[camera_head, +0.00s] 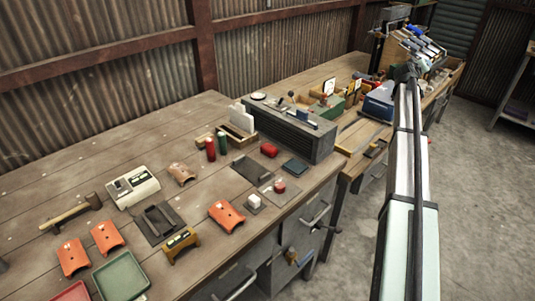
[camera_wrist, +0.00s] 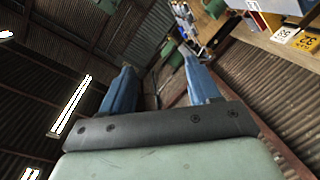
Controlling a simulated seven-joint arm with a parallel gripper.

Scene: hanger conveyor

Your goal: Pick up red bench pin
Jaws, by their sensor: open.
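Several orange-red, saddle-shaped pieces lie on the near wooden bench in the head view: one near the front edge (camera_head: 226,215) and a pair at the lower left, one (camera_head: 106,236) beside the other (camera_head: 72,257). I cannot tell which red piece is the bench pin. My gripper (camera_wrist: 158,65) is open and empty in the wrist view, its two blue fingers spread apart. My arm reaches to the far upper right in the head view, well away from these red pieces.
The bench (camera_head: 110,145) also bears a hammer (camera_head: 72,213), a pale box-shaped device (camera_head: 132,187), a green tray (camera_head: 121,277) and upright red and green cylinders. A long grey cabinet (camera_head: 290,130) stands at its right end. Yellow and white number tags (camera_wrist: 307,41) show in the wrist view.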

